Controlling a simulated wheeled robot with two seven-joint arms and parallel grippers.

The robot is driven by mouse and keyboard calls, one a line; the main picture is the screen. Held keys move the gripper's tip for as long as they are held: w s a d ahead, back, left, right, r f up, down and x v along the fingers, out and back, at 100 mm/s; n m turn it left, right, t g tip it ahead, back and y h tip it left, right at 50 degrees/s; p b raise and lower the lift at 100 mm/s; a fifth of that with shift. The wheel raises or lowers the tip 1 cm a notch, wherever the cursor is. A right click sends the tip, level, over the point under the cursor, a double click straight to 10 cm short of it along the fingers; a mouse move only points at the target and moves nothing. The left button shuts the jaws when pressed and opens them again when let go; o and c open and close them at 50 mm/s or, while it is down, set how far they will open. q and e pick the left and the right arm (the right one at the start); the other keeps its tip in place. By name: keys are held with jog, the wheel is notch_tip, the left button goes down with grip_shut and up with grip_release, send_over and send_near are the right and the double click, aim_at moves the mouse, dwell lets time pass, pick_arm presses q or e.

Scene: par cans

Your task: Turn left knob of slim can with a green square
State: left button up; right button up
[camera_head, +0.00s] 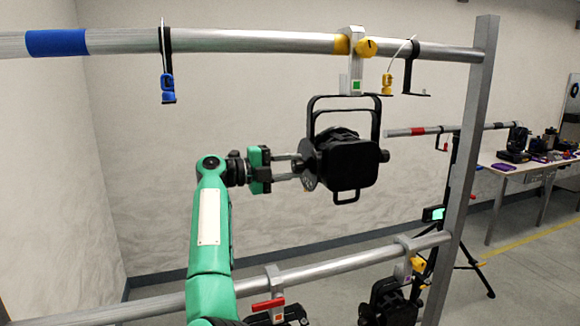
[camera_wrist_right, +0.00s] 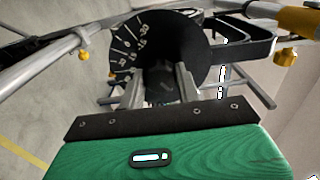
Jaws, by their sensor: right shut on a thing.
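The black can (camera_head: 352,165) hangs in its yoke (camera_head: 343,98) from the upper rail. A small green square (camera_head: 356,87) marks its clamp. The left knob sits at the can's left side, mostly hidden by the fingers in the head view. In the right wrist view the left knob (camera_wrist_right: 161,87) shows dark between the fingers, in front of a black dial (camera_wrist_right: 165,45) with white numbers. My right gripper (camera_head: 299,166) comes from the left and is shut on the left knob. It also shows in the right wrist view (camera_wrist_right: 160,86). My left gripper is not in view.
The upper rail (camera_head: 230,40) also carries a blue-tagged safety cable (camera_head: 168,87) and a yellow one (camera_head: 387,84). A lower rail (camera_head: 345,262) holds other cans (camera_head: 388,303). An upright post (camera_head: 470,150) stands at right. A table (camera_head: 530,168) is behind it.

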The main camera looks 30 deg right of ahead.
jog(key=shift+r, duration=0.15)
jog(key=o, duration=1)
jog(key=b+v, duration=0.4)
jog(key=v, duration=0.9)
jog(key=shift+a+b, duration=0.3)
jog(key=shift+a, duration=0.1)
jog(key=shift+w+f, duration=0.1)
jog(key=shift+f, duration=0.15)
